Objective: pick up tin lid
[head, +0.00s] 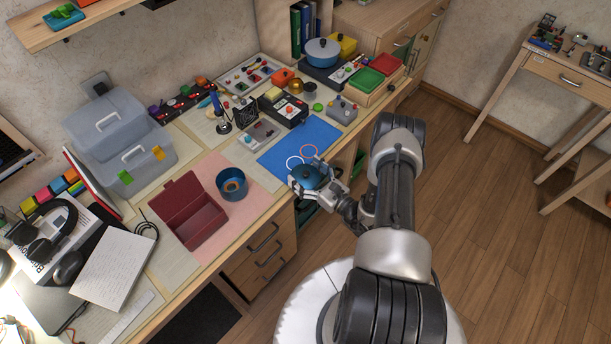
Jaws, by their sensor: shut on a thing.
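The tin lid (305,174) is a dark blue round piece with a small dark knob on top. It is at the front edge of the blue mat (318,132). My gripper (308,184) is shut on the lid, with its fingers around the lid's sides. The fingers partly hide it. I cannot tell whether the lid touches the mat or is just above it. The open blue tin (232,184) stands to the left on a pink mat, with something orange-brown inside.
A white ring (294,162) and an orange ring (309,151) lie close behind the lid. An open dark red box (190,215) stands left of the tin. Small devices and a blue pot (322,52) crowd the back. Bare blue mat lies behind the rings.

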